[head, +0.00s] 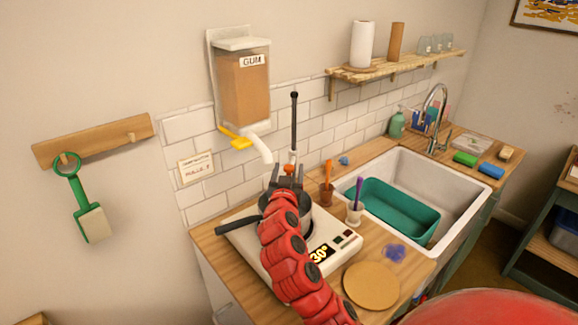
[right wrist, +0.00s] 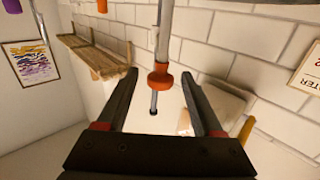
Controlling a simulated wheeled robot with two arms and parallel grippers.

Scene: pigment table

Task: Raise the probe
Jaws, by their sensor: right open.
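The probe is an upright rod, dark in its upper part (head: 294,120), standing over the pot in the head view. It also shows in the right wrist view as a grey metal shaft with an orange-red collar (right wrist: 160,80). My right gripper (head: 289,172) is open at the collar's height. In the right wrist view its two fingers (right wrist: 158,62) lie on either side of the probe, with a gap to each; how deep the probe sits between them I cannot tell. My red right arm partly hides the grey pot (head: 302,222). My left gripper is not in view.
The pot stands on a white hotplate (head: 333,252) reading 30°. Beside it are a brown cup (head: 326,196) with an orange tool and a white cup (head: 355,215) with a purple one. A gum dispenser (head: 242,90) hangs behind; a sink (head: 460,185) is right.

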